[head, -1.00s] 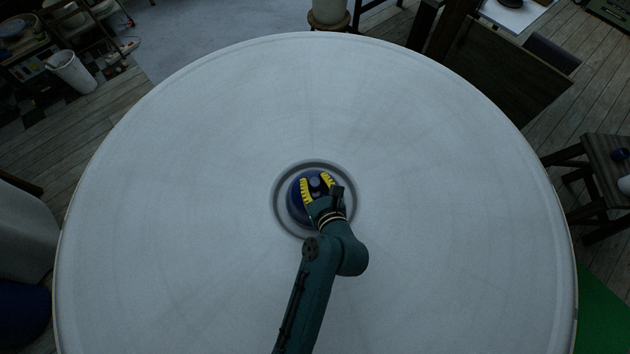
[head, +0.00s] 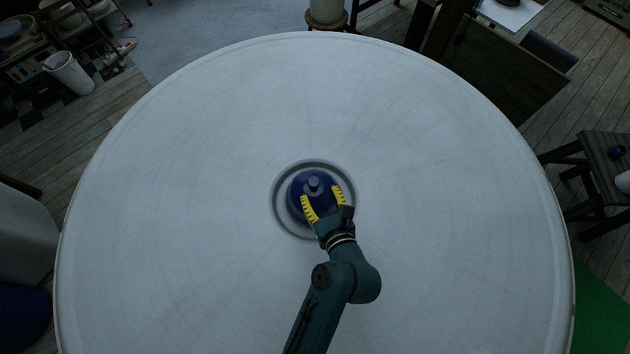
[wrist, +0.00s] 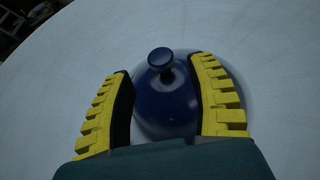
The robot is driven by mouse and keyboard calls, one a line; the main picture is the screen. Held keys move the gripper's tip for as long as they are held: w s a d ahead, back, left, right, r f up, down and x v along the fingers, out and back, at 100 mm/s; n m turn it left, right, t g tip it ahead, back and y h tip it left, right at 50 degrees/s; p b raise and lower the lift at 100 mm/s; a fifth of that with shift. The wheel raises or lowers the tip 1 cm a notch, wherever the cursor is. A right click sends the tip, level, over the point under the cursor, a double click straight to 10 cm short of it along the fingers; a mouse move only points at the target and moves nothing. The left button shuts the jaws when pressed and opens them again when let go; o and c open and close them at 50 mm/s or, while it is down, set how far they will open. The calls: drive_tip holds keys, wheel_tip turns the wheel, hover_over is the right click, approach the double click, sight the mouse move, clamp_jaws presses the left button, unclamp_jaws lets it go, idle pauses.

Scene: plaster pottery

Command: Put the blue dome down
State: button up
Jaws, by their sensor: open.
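The blue dome (head: 312,194) with a small knob on top sits upright at the middle of the large round white table, inside a grey ring (head: 281,214). My gripper (head: 321,196) is open, its yellow fingers at the near side of the dome with the knob beyond the fingertips. In the wrist view the dome (wrist: 166,105) shows between the two spread fingers, with its knob (wrist: 160,58) near the top, free of them. Dark gaps show beside the dome. The gripper's palm hides the dome's near lower edge in the wrist view.
The white table (head: 180,190) is bare all around the ring. Beyond its edge stand a white bin (head: 68,72) at the far left, a dark wooden stool (head: 600,175) at the right, and a pot on a stand (head: 326,14) at the back.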

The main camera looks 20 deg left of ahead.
drive_tip(key=v, duration=0.6)
drive_tip(key=w+d+r+n+t+h, duration=0.2)
drive_tip(key=w+d+r+n+t, duration=0.15)
drive_tip(key=r+n, duration=0.45)
drive_tip(key=w+d+r+n+t+h, duration=0.25)
drive_tip(key=w+r+n, duration=0.2)
drive_tip(key=r, duration=0.55)
drive_tip(key=s+d+r+n+t+h, duration=0.1)
drive_tip(key=s+d+r+n+t, duration=0.1)
drive_tip(key=r+n, duration=0.3)
drive_tip(key=s+d+r+n+t+h, duration=0.2)
drive_tip(key=d+r+n, duration=0.1)
drive_tip(key=r, duration=0.8)
drive_tip(key=s+d+r+n+t+h, duration=0.2)
drive_tip(key=r+n, duration=0.4)
drive_tip(key=r, duration=0.3)
drive_tip(key=shift+d+n, duration=0.15)
drive_tip(key=shift+n, duration=0.2)
drive_tip(key=shift+s+r, duration=0.1)
wheel_tip(320, 180, up, 14)
drive_tip(key=p, duration=1.4)
drive_tip(key=shift+h, duration=0.25)
